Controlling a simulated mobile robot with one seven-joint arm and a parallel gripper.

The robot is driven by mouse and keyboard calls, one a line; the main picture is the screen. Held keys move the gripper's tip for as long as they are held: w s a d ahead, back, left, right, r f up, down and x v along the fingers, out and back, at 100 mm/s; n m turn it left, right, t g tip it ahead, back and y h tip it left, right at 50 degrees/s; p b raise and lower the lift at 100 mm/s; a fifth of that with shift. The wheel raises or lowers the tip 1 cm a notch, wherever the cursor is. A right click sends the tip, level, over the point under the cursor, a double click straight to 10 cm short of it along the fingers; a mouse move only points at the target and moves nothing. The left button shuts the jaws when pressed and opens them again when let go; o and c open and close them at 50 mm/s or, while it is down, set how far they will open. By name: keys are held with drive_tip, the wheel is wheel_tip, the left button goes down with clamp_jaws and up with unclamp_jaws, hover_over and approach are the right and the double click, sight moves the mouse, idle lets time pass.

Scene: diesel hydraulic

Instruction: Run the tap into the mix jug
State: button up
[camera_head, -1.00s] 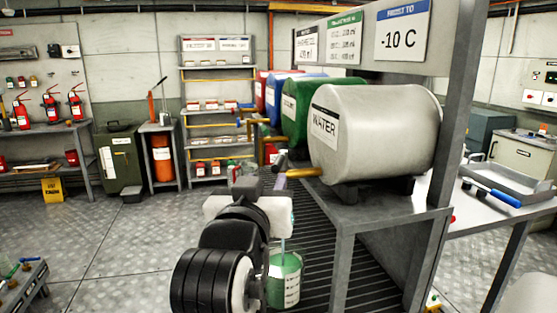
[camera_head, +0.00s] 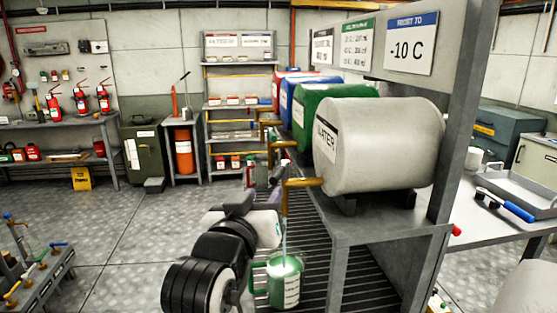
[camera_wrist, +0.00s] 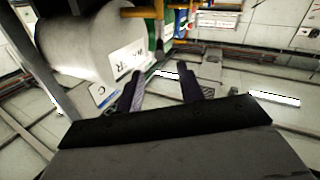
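The mix jug (camera_head: 284,285) is a clear, handled jug with green contents and a white scale label, standing on the dark slatted grating. A thin pale stream (camera_head: 284,240) falls from the tap into it. The brass tap (camera_head: 302,183) sticks out from the front of the pale grey WATER drum (camera_head: 385,145), which also shows in the wrist view (camera_wrist: 85,40). My gripper (camera_head: 258,200) is just left of the tap's spout, above the jug. In the wrist view its two dark fingers (camera_wrist: 162,80) are apart with nothing held between them.
Green (camera_head: 325,105), blue (camera_head: 300,95) and red drums stand behind the water drum with brass taps. A steel upright (camera_head: 460,110) and a bench with a metal tray (camera_head: 515,185) are right. A low rack (camera_head: 35,270) stands front left. The floor at left is open.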

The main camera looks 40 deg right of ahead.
sight(279, 169)
drive_tip(key=p+x, duration=0.2)
drive_tip(key=x, duration=0.9)
drive_tip(key=shift+w+d, duration=0.15)
drive_tip(key=shift+w, duration=0.05)
clamp_jaws()
